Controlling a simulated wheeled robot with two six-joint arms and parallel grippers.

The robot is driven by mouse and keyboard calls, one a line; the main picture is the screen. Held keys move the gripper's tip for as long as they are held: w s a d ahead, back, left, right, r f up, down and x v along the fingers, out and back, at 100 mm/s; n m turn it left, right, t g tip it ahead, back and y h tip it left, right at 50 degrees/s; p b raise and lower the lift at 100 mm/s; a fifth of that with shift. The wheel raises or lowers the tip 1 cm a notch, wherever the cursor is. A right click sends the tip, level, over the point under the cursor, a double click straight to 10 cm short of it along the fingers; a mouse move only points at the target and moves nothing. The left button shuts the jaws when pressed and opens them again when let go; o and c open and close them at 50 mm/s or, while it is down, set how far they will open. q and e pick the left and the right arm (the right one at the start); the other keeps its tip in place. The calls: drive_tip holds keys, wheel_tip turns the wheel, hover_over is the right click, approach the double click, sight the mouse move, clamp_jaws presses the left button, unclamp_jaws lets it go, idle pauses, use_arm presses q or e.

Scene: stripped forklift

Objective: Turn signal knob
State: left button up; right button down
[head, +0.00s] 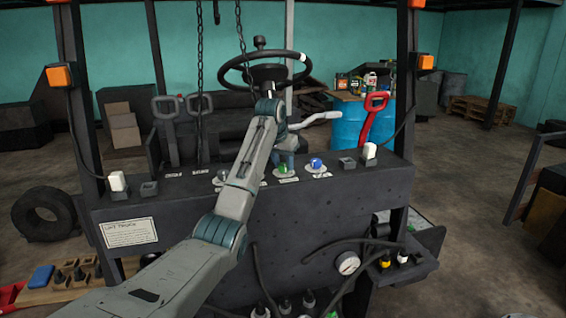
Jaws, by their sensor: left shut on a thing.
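A dark dashboard panel (345,205) carries a row of round knobs on pale plates. My left arm reaches up over the panel, and its wrist bends down behind the forearm. My left gripper (284,162) is at the green knob (283,171), shut on it, with the fingertips partly hidden. A blue knob (316,163) sits just to the right, untouched. A silver-grey knob (221,179) is left of the forearm, partly covered by it. Which way the green knob points cannot be told. My right gripper is not in view.
A black steering wheel (264,70) stands behind the wrist. Chains (199,90) hang left of it. A red lever (373,112) stands behind the panel at right. White switches (117,181) sit at the panel ends. A gauge (347,263) and hoses are below.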

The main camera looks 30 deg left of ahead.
use_arm(q)
drive_tip(key=shift+n+y, duration=0.4)
drive_tip(key=shift+n, duration=0.4)
drive_tip(key=shift+d+n, duration=0.1)
drive_tip(key=shift+n, duration=0.6)
drive_tip(key=n, duration=0.1)
drive_tip(key=n+y, duration=0.1)
drive_tip(key=n, duration=0.1)
drive_tip(key=shift+w+d+r+g+y, duration=0.1)
drive_tip(key=shift+g+y, duration=0.2)
drive_tip(key=shift+g, duration=0.1)
drive_tip(key=shift+n+g+y, duration=0.3)
drive_tip(key=shift+n, duration=1)
drive_tip(key=o, duration=0.9)
drive_tip(key=shift+o, duration=0.5)
